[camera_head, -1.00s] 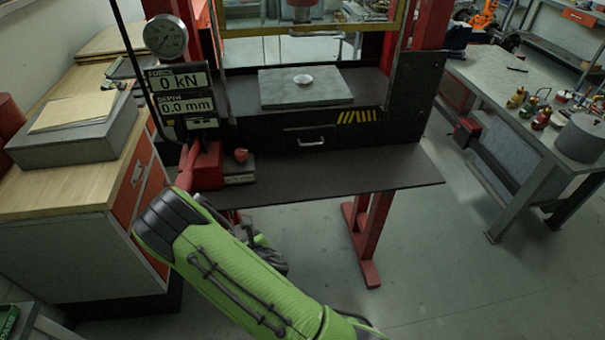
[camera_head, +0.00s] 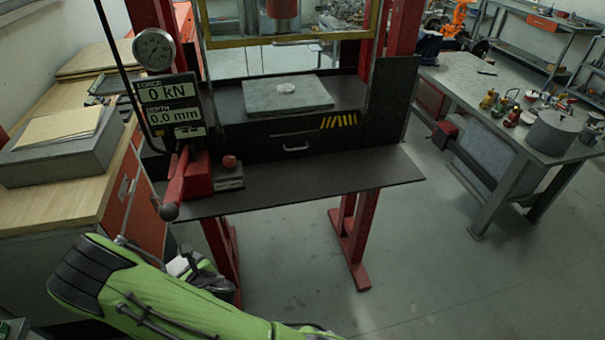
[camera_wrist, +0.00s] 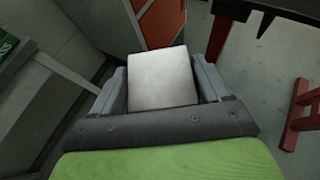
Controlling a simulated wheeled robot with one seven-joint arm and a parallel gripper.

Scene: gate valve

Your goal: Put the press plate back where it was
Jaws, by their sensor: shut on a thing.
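My gripper (camera_wrist: 164,84) is shut on a flat, pale grey plate (camera_wrist: 163,76), which I take to be the press plate. The plate sits between both fingers in the wrist view. In the head view my gripper (camera_head: 208,278) is low at the left, below and in front of the press shelf, and only a small pale part of the plate (camera_head: 178,266) shows behind my arm. The press (camera_head: 393,100) stands ahead.
A dark shelf (camera_head: 330,184) juts out in front of the press, with a red lever unit (camera_head: 197,177) at its left. A wooden-topped cabinet (camera_head: 60,205) stands left. A workbench (camera_head: 478,100) stands right. The floor between is clear.

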